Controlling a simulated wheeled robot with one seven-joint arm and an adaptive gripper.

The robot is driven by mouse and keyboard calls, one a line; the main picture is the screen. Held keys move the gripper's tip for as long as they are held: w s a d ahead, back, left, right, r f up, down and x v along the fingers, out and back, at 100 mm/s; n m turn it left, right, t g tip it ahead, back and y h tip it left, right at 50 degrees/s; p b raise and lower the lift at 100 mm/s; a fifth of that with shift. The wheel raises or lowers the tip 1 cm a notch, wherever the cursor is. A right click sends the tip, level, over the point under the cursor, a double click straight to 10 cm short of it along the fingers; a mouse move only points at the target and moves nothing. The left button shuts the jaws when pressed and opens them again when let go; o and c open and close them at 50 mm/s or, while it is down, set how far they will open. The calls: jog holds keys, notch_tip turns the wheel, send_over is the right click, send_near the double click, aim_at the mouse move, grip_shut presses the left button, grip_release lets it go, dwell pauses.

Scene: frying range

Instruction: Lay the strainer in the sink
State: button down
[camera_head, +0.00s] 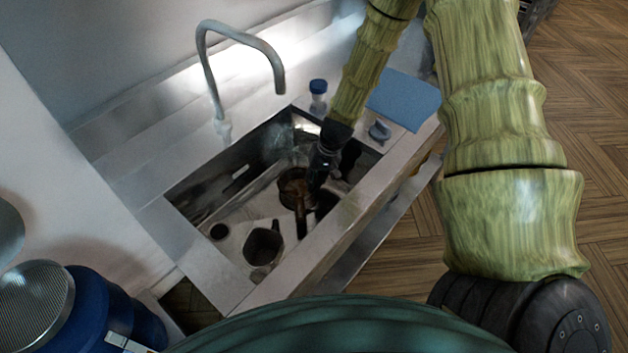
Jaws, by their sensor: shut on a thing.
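The steel sink (205,190) is set in the counter at the middle of the view. My gripper (314,180) reaches down into its right part and is shut on a dark brown round piece with a handle (301,212), which looks like the strainer. The handle points toward the sink's front edge. The fingertips and the grip itself are dark and partly hidden. I cannot tell whether the strainer touches the sink floor.
A dark jug (263,246) stands in the sink near the drain hole (219,231). A tall faucet (240,40) rises behind. A mesh disc (35,305) is by blue containers (92,312) at lower left.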

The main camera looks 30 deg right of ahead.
jog(key=c, duration=1.6)
grip_release()
jog(key=shift+o, duration=0.2)
jog(key=shift+r, duration=0.1)
jog(key=b+v, duration=0.2)
jog(key=v, duration=1)
